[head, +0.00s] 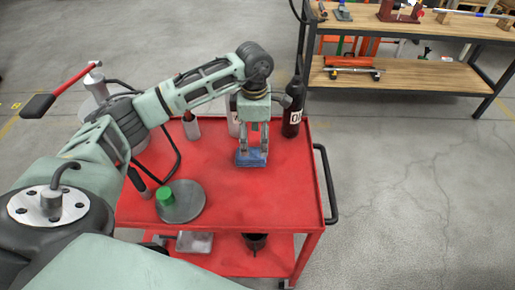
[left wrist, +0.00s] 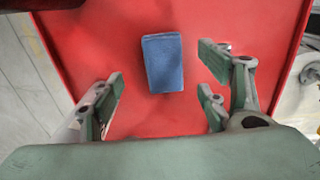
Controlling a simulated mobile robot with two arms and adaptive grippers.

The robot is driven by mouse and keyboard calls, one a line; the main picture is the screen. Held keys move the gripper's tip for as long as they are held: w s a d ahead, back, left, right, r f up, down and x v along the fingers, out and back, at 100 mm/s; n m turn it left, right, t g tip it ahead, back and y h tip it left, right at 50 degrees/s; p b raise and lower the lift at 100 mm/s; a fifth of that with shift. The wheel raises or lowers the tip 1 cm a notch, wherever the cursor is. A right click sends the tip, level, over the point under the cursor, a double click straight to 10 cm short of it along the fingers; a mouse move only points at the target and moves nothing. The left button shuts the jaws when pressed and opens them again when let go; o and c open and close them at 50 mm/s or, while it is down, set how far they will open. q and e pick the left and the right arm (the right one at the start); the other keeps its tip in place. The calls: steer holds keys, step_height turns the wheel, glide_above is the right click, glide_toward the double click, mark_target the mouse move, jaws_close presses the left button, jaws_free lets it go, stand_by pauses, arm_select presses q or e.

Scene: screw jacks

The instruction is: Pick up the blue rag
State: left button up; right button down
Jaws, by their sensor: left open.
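The blue rag (head: 251,160) is a small flat folded block on the red cart top (head: 285,190). In the left wrist view the rag (left wrist: 163,62) lies on bare red surface, a little above the middle of the picture. My left gripper (head: 251,150) points down, directly over the rag in the head view, and partly covers it. In the left wrist view the fingers of my left gripper (left wrist: 160,100) are spread wide, with the rag beyond and between them, touching neither side. My right gripper is in neither view.
A dark bottle (head: 292,115) stands behind the rag to the right. A bottle with a red top (head: 191,127) stands at the back left. A round grey plate (head: 183,207) with a green piece (head: 165,196) lies front left. A black handle (head: 327,185) edges the cart; a wooden workbench (head: 400,75) stands beyond.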

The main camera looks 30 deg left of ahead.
mark_target(254, 153)
arm_select(q)
steer(key=f, duration=0.2)
steer(key=s+f+p, duration=0.1)
steer(key=f, duration=0.1)
steer(key=shift+d, duration=0.1)
steer(key=shift+w+f+p, duration=0.2)
steer(key=shift+f+p, duration=0.2)
steer(key=shift+f, duration=1.05)
steer(key=c, duration=1.3)
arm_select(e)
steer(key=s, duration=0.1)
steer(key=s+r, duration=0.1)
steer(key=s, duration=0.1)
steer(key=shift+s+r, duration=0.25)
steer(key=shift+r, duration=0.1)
arm_select(q)
steer(key=shift+r, duration=0.1)
